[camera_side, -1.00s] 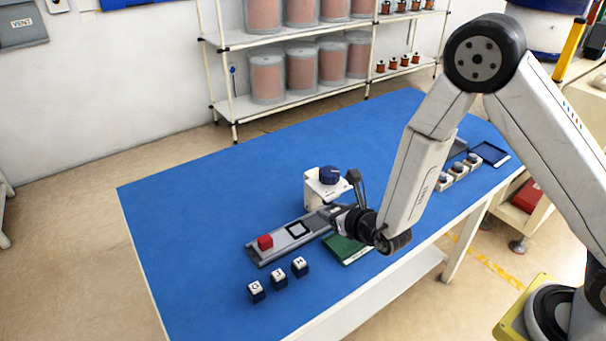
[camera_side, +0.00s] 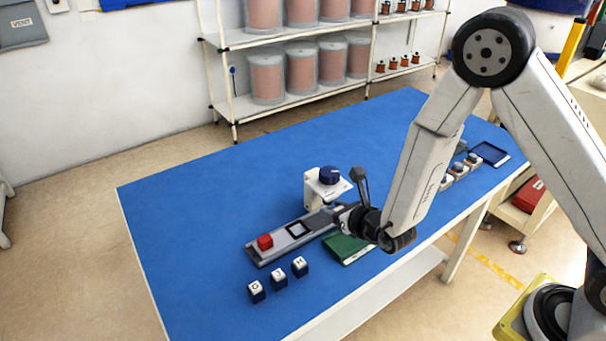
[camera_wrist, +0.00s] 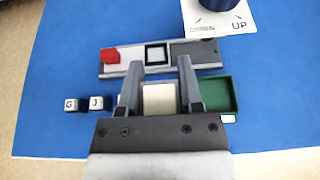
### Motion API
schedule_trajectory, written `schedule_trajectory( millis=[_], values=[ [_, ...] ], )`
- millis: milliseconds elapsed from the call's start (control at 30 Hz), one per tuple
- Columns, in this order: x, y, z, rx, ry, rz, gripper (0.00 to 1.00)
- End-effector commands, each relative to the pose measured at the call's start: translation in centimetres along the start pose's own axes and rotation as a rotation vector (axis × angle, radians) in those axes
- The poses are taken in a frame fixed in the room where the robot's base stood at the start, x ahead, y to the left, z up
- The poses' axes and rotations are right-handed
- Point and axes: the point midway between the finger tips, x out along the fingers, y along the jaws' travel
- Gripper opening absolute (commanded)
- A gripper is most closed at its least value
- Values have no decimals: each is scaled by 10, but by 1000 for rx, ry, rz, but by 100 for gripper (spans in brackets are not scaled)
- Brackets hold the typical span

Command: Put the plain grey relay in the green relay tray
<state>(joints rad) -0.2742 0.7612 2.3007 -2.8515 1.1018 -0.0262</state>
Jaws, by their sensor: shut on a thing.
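My gripper (camera_wrist: 158,82) is shut on a plain pale grey block, the grey relay (camera_wrist: 158,99), which sits between the two fingers in the wrist view. The green relay tray (camera_wrist: 220,93) lies just right of the fingers there, its left side partly hidden by the right finger. In the side view, the green tray (camera_side: 349,250) lies near the table's front edge. My gripper (camera_side: 345,212) is beside and above it, over the end of a grey fixture.
The grey fixture (camera_side: 274,250) carries a red block (camera_side: 265,241) and a black-framed square. A white stand with a blue knob (camera_side: 329,175) rises behind. Several lettered blocks (camera_side: 278,281) stand in front. A blue tray (camera_side: 490,153) lies far right. The table's left is clear.

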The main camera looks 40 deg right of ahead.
Motion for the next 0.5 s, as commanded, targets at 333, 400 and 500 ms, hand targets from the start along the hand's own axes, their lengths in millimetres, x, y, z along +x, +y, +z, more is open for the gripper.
schedule_trajectory(
  millis=[333,400,500],
  values=[
    [-5,-20,43,33,-5,-75,0],
    [-7,-26,55,43,-5,-96,0],
    [-12,-35,73,56,-6,-128,0]
  ],
)
